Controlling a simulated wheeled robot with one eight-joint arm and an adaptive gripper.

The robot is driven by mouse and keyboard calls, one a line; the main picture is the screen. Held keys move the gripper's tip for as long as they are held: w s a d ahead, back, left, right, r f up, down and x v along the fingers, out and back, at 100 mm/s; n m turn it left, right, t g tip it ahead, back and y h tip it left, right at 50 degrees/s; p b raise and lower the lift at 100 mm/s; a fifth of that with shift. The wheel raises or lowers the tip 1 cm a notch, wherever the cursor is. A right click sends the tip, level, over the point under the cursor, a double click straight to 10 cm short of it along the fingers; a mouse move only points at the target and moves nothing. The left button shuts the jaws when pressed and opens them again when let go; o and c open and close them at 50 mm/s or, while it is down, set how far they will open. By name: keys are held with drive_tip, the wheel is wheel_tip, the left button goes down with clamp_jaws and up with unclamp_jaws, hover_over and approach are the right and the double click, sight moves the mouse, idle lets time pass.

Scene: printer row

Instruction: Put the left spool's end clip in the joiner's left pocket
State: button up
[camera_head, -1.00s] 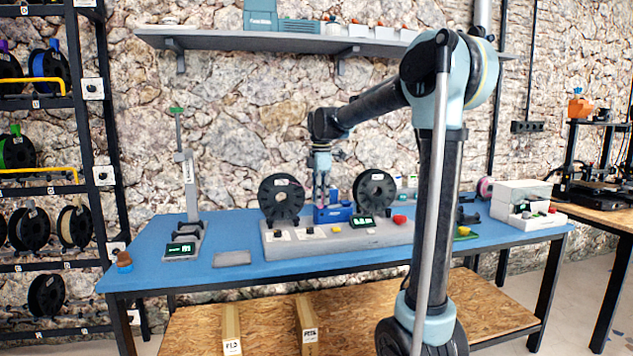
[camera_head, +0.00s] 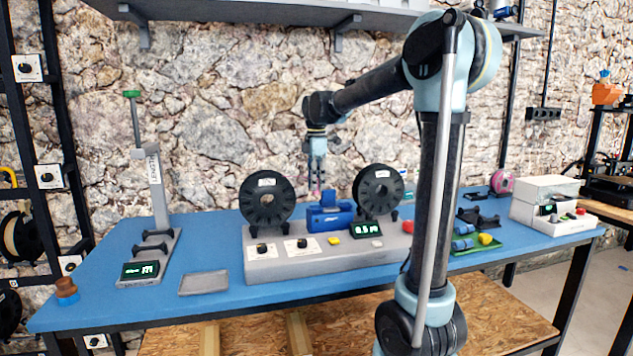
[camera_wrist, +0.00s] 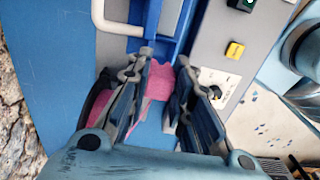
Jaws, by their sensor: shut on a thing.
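The joiner (camera_head: 329,219) is a blue block on the grey bench unit, between two black spools; in the wrist view its blue body (camera_wrist: 171,22) lies just past my fingertips. The left spool (camera_head: 267,198) stands upright on the unit. My gripper (camera_head: 316,188) points down at the joiner's left part. In the wrist view my gripper (camera_wrist: 166,72) is shut on a pink piece (camera_wrist: 160,82), seemingly the end clip. The fingers partly cover it. I cannot tell whether the clip touches the joiner, and the left pocket is not clearly visible.
The right spool (camera_head: 378,190) stands close beside the joiner. A small display (camera_head: 366,229) and a yellow button (camera_head: 334,241) are in front. A scale-like stand (camera_head: 155,205) and a grey tray (camera_head: 204,283) are at left. A green tray (camera_head: 476,244) is at right.

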drive_tip(key=shift+f, duration=3.2)
drive_tip(key=o, duration=0.8)
wheel_tip(320, 180, up, 12)
drive_tip(key=shift+f, duration=0.1)
